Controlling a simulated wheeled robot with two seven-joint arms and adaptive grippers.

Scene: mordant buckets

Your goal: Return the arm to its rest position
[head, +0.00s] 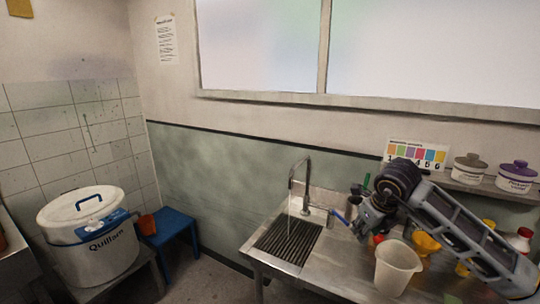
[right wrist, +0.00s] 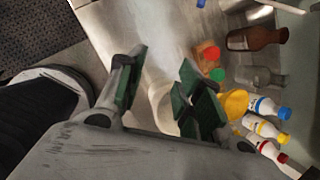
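My right arm reaches in from the right in the head view. Its gripper (head: 362,216) is above the steel counter (head: 330,262), just right of the sink. In the right wrist view the green-padded fingers (right wrist: 163,82) are apart with nothing held between them. A white beaker (head: 397,268) stands on the counter below the arm; part of it shows beyond the fingers in the right wrist view (right wrist: 160,100). My left gripper is in neither view.
The tap (head: 308,180) runs water over the ribbed sink area (head: 288,238). A yellow funnel-like item (head: 426,243) and several bottles stand close under the arm. A shelf (head: 480,187) with lidded pots is behind. The white Quillam bucket (head: 90,240) and blue stool (head: 172,226) are far left.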

